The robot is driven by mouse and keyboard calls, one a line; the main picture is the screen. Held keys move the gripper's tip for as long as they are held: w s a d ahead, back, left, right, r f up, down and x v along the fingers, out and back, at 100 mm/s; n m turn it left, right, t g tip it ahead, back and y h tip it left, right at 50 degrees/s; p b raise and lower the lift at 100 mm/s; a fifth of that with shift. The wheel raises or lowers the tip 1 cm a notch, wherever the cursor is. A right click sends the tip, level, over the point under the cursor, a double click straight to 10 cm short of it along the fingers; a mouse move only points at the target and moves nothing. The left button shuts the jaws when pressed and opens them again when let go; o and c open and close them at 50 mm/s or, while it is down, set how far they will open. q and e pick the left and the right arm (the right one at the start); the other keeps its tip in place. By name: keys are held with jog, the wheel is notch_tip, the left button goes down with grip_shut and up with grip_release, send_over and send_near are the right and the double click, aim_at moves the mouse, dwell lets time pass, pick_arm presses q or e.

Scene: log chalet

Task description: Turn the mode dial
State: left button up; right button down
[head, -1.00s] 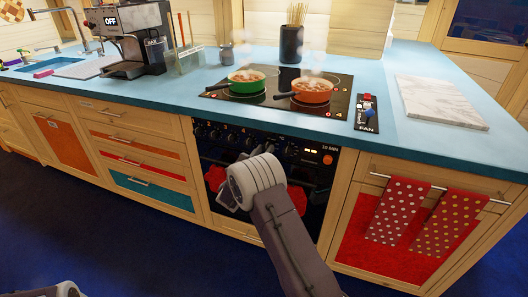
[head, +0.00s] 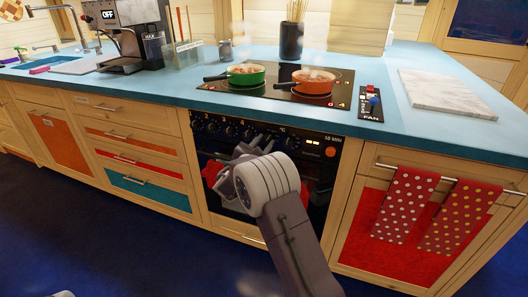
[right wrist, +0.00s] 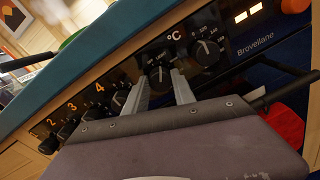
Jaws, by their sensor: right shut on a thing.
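The mode dial (right wrist: 158,73) is a black knob on the oven's dark control panel, between the burner knobs and the °C dial (right wrist: 206,49). My right gripper (right wrist: 164,80) has its two grey fingers on either side of this dial and is shut on it. In the head view my right gripper (head: 258,143) reaches the panel from the front, and its fingers and wrist hide the dial. My left gripper is not in view; only a sliver of grey shows at the bottom left edge.
Burner knobs (right wrist: 93,108) sit in a row left of the dial. An oven handle bar (right wrist: 280,88) and a red cloth (right wrist: 285,122) are close below. Green (head: 246,75) and orange (head: 314,82) pots stand on the hob above. Dotted towels (head: 408,205) hang at right.

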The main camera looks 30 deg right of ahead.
jog(key=m+b, duration=0.4)
jog(key=b, duration=0.1)
jog(key=m+b, duration=0.1)
jog(key=b, duration=0.2)
jog(key=shift+f+m, duration=0.35)
jog(key=shift+m, duration=0.05)
jog(key=shift+r+m+b, duration=0.3)
jog(key=shift+m+b, duration=0.7)
jog(key=shift+b, duration=0.6)
jog(key=c, duration=1)
grip_release()
jog(key=shift+c, duration=0.2)
jog(key=p+v, duration=0.2)
jog(key=v, duration=0.7)
jog(key=shift+s, duration=0.15)
